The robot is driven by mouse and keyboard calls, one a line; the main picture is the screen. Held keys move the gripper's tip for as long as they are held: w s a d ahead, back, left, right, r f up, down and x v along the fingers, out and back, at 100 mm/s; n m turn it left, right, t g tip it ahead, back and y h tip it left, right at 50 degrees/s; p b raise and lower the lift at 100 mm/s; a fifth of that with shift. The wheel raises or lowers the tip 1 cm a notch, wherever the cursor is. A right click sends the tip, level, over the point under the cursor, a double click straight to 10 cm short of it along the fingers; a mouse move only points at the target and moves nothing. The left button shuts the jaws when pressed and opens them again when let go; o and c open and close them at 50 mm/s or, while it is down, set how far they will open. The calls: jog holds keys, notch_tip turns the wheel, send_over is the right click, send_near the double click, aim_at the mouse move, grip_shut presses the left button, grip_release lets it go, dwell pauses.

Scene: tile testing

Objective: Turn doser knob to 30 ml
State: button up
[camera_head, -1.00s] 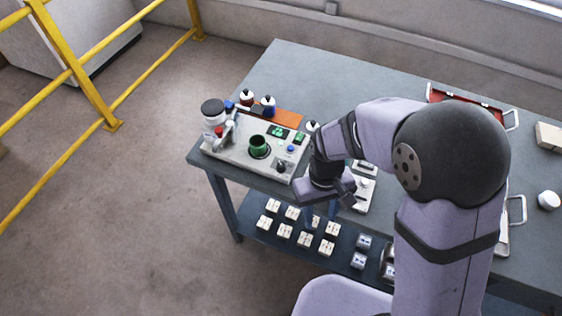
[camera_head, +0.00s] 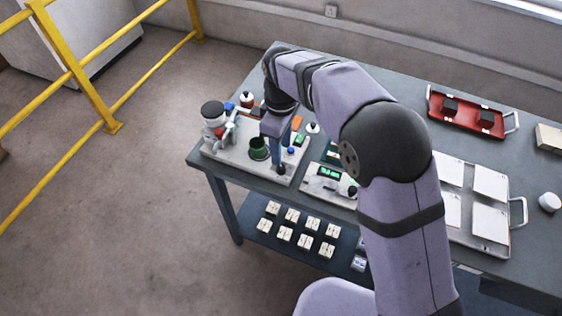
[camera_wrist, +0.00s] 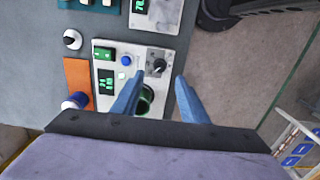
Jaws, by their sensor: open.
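The doser (camera_head: 228,157) is a pale panel at the left end of the table, with a green cup (camera_head: 259,149) and a black-lidded jar (camera_head: 212,112) on it. Its small dark knob (camera_wrist: 157,66) shows in the wrist view near the panel corner, with a pale pointer mark. I cannot read its setting. My gripper (camera_wrist: 158,77) is open, its two blue fingers pointing down, one on each side of the knob in the picture. No contact is visible.
A blue button (camera_wrist: 126,60) and green displays (camera_wrist: 106,82) sit beside the knob. The green cup also stands close to the fingers in the wrist view (camera_wrist: 147,95). A second device (camera_head: 328,185) with a green display stands to the right. A red tray (camera_head: 466,112) lies farther right.

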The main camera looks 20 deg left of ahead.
aim_at(281, 166)
jog(key=shift+f, duration=0.1)
jog(key=shift+f+p, duration=1.2)
jog(key=shift+f, duration=2.35)
grip_shut()
